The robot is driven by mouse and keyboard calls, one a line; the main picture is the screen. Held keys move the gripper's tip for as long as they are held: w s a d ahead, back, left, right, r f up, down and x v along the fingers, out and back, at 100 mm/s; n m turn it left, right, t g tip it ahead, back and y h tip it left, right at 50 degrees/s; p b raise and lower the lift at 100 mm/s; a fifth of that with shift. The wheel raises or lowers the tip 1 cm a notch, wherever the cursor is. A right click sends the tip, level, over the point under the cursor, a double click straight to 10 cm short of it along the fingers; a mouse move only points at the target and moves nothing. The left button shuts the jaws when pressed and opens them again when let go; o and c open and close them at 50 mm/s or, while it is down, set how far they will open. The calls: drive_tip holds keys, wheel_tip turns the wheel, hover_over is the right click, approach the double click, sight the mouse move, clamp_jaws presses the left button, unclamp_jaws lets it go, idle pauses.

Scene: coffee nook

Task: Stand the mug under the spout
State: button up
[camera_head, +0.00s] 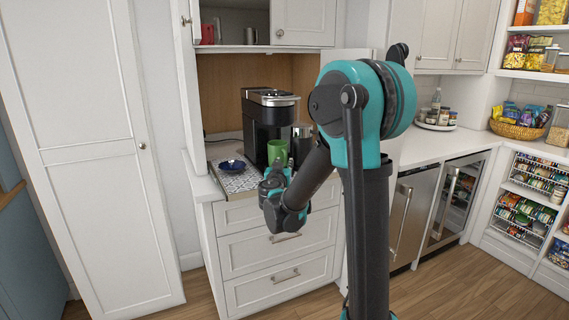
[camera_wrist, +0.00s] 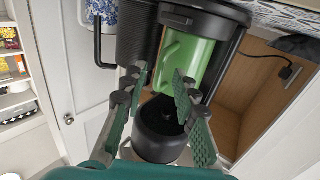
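A green mug (camera_head: 277,152) shows at the front of the black coffee machine (camera_head: 268,117), partly hidden behind my gripper (camera_head: 276,178). In the rolled wrist view the mug (camera_wrist: 199,62) appears upside down within the machine's bay. Its base end is at the black drip base (camera_wrist: 215,14) and its rim end faces the round black brewing head (camera_wrist: 162,128). Its handle is on the picture's left. My gripper (camera_wrist: 160,92) has its two fingers well apart, with nothing pinched between them. The mug lies just beyond the fingertips. The spout's exact line over the mug is unclear.
A dark canister (camera_head: 301,139) stands close right of the machine. A blue bowl (camera_head: 232,165) sits on a patterned mat (camera_head: 236,182) at left. The cupboard (camera_head: 304,22) overhangs the nook. The counter at right (camera_head: 425,147) is mostly clear.

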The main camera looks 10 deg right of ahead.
drive_tip(key=v, duration=1)
drive_tip(key=s+d+f+g+h, duration=0.1)
drive_tip(key=s+d+f+g, duration=0.6)
drive_tip(key=s+d+f, duration=0.55)
drive_tip(key=s+a+f+n+g+y, duration=0.1)
drive_tip(key=s+f+g+y, duration=0.2)
drive_tip(key=s+f, duration=0.2)
drive_tip(key=s+a+f+n+g+y, duration=0.2)
drive_tip(key=s+f, duration=0.3)
drive_tip(key=s, duration=0.5)
drive_tip(key=shift+s+f+g+y, duration=0.15)
drive_tip(key=shift+s+g+y, duration=0.15)
drive_tip(key=shift+g+y, duration=0.25)
